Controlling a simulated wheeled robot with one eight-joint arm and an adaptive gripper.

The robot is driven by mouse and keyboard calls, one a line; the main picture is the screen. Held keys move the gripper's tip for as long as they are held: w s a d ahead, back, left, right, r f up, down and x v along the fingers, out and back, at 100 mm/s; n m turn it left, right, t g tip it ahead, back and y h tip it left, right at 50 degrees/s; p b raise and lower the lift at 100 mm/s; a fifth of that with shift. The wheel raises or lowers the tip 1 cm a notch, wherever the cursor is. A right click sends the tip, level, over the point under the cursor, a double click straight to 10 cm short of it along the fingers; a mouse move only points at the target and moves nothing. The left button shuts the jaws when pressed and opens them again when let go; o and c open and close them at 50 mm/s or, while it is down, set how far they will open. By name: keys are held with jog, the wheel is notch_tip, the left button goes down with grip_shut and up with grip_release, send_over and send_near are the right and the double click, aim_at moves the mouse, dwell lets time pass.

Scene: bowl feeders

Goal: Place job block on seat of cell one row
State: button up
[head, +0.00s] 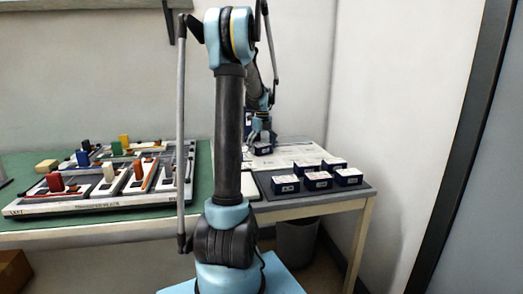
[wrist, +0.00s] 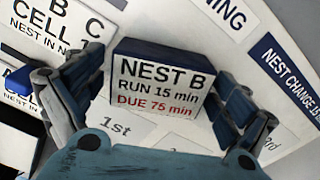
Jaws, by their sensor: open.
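A dark blue block (wrist: 158,85) with a white top label reading "NEST B, RUN 15 min, DUE 75 min" lies between the fingers of my gripper (wrist: 160,70) in the wrist view. My gripper is open, with one finger on each side of the block. The block rests on or just above a white printed sheet (wrist: 205,22); I cannot tell which. Printed words "1st" and "3rd" show on the sheet, and the block and fingers hide part of it. In the head view my gripper (head: 262,136) is over the far part of the table, with the blue block (head: 263,150) under it.
Several blue blocks with white tops (head: 317,179) stand on a dark mat at the table's right front. A board (head: 100,203) with coloured pieces in slots fills the left. Cards reading "CELL" (wrist: 80,18) lie upper left in the wrist view. A bin (head: 297,240) stands under the table.

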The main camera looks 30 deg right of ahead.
aim_at(262, 145)
notch_tip(262, 145, up, 12)
jog(key=shift+r, duration=0.15)
dwell(0.6)
dwell(0.4)
